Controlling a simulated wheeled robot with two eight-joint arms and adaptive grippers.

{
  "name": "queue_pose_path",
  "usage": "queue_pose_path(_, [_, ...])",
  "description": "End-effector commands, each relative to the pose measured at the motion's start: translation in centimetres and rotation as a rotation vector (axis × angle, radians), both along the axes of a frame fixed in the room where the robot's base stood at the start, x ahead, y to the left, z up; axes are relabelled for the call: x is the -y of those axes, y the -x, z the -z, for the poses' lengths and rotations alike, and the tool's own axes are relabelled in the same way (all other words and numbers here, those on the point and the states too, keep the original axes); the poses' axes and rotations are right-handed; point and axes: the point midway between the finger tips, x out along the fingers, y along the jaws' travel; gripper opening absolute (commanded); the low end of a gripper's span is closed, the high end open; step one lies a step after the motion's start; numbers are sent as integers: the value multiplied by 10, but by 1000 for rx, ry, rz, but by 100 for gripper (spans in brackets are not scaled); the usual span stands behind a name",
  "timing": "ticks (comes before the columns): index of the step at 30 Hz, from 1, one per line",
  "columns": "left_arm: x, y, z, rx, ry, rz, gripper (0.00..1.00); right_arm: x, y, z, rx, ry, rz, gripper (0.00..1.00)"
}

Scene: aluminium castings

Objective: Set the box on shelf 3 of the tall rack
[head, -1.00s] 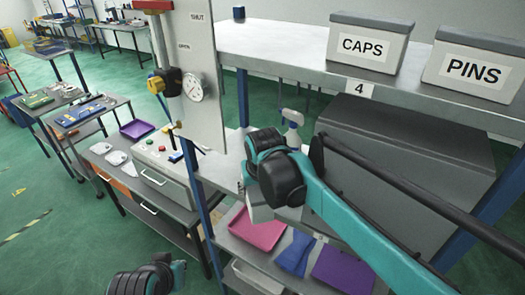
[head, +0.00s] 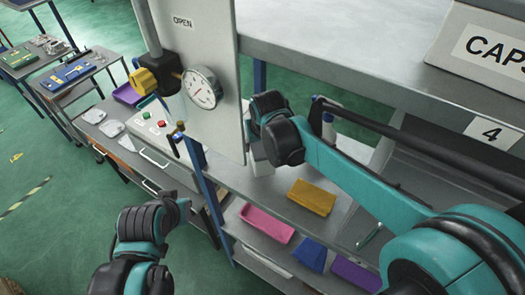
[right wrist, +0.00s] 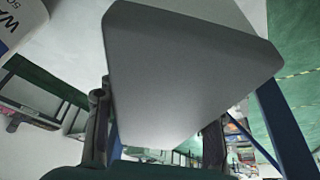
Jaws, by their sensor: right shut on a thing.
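The box (right wrist: 185,75), with a smooth grey lid, fills the middle of the right wrist view. My right gripper (right wrist: 158,125) is shut on it, with dark fingers on either side. In the head view a pale piece of the box (head: 259,164) shows below my right wrist; the arm hides the rest and the fingers. The tall rack has an upper shelf (head: 330,52) labelled 4. The shelf below it (head: 262,190), whose label is not visible, is beneath my right wrist. My left wrist is at the lower left; its fingers cannot be made out.
A yellow tray (head: 312,197) lies on the shelf under my right arm. Pink (head: 266,223), blue (head: 310,255) and purple (head: 356,273) items lie lower. A CAPS box (head: 485,50) stands on the upper shelf. A panel with a gauge (head: 201,88) stands at the rack's left.

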Motion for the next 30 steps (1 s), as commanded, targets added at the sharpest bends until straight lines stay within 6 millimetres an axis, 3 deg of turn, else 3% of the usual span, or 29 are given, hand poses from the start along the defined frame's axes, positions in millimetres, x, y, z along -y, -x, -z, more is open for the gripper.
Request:
queue_pose_path(9, [0, 0, -3, 0, 0, 0, 0, 0, 0, 41, 1, 0, 0, 10])
queue_pose_path(21, [0, 0, 1, 0, 0, 0, 0, 0, 0, 47, 0, 0, 0, 10])
queue_pose_path(22, [0, 0, 1, 0, 0, 0, 0, 0, 0, 47, 0, 0, 0, 58])
queue_pose_path(24, [0, 0, 0, 0, 0, 0, 0, 0, 0, 46, 0, 0, 0, 74])
queue_pose_path(30, [0, 0, 0, 0, 0, 0, 0, 0, 0, 46, 0, 0, 0, 74])
